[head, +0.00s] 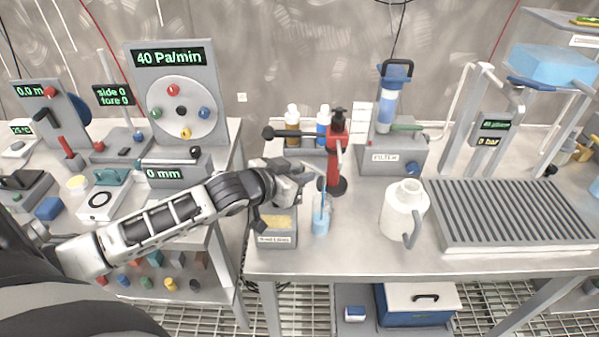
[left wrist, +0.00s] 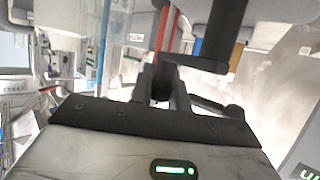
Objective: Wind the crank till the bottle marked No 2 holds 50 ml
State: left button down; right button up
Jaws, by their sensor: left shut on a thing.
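My left gripper (head: 312,178) reaches in from the left to the front of a red stand (head: 336,158) with black fittings. It is shut on what looks like the crank's black handle, largely hidden by the fingers. In the left wrist view black crank parts (left wrist: 195,62) show beyond the gripper (left wrist: 160,85). A clear bottle (head: 320,219) with pale blue liquid and a blue tube stands upright just below the gripper. Its marking and level cannot be read. A brown bottle (head: 292,128) and a blue bottle (head: 323,127) stand behind. My right gripper is out of view.
A labelled grey box (head: 277,238) stands left of the clear bottle. A white jug (head: 404,208) and a ribbed grey tray (head: 508,214) stand to the right. A filter unit (head: 393,152) is behind. Some bare bench lies between bottle and jug.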

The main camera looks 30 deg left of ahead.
pick_arm(q)
jog(key=shift+s+d+m+h, duration=0.15)
jog(key=shift+d+m+h, duration=0.1)
jog(key=shift+m+h, duration=0.3)
jog(key=c, duration=1.3)
grip_release()
jog(key=shift+s, duration=0.1)
jog(key=v, duration=1.5)
jog(key=shift+s+a+r, duration=0.2)
jog(key=shift+s+r, duration=0.05)
jog(key=shift+r, duration=0.1)
